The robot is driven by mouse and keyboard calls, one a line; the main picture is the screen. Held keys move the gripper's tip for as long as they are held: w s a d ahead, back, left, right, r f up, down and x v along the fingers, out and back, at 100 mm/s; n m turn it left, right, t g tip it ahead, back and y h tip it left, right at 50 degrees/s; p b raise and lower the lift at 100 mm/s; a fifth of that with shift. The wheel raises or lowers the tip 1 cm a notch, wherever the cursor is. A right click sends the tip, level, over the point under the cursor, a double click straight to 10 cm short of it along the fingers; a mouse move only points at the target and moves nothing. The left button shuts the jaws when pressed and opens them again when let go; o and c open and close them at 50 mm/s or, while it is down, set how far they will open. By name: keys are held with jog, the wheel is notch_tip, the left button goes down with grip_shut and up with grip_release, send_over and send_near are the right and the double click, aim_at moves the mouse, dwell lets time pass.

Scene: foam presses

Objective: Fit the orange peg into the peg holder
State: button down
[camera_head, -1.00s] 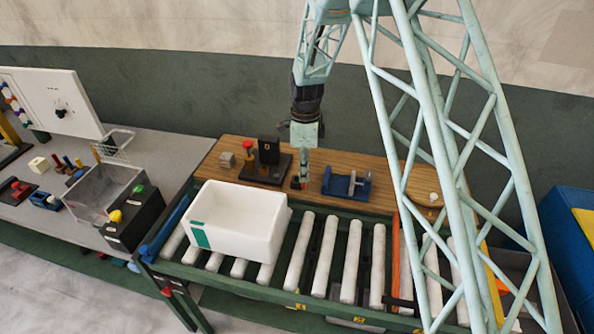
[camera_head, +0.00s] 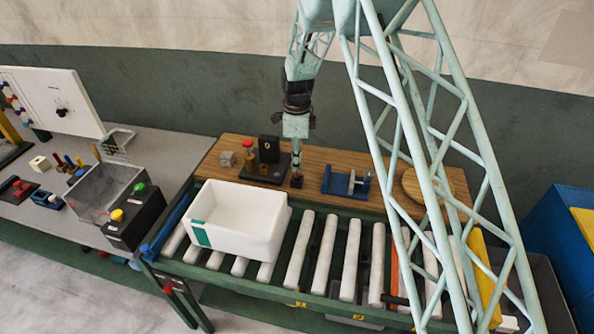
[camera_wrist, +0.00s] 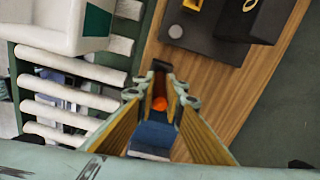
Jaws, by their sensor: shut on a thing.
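My gripper (camera_head: 297,168) is above the wooden board, between the black fixture and the blue fixture. In the wrist view my gripper (camera_wrist: 162,92) is shut on the orange peg (camera_wrist: 159,104), which shows as a small orange spot between the fingers. The fingers hide most of it. A small dark block (camera_wrist: 162,66) shows just beyond the fingertips. In the head view a small dark block with a reddish spot (camera_head: 297,183) is right under the gripper; I cannot tell whether they touch. I cannot tell for certain whether this block is the peg holder.
The black fixture (camera_head: 268,168) with a red-topped post is close on the left. A blue fixture (camera_head: 338,186) is on the right. A white bin (camera_head: 240,228) stands on the rollers in front. The left bench holds a block with several coloured pegs (camera_head: 72,170).

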aim_at(297, 177)
jog(key=shift+f, duration=1.65)
jog(key=shift+f, duration=0.15)
jog(key=c, duration=2.7)
grip_release()
notch_tip(297, 177, up, 11)
jog(key=shift+r, duration=0.65)
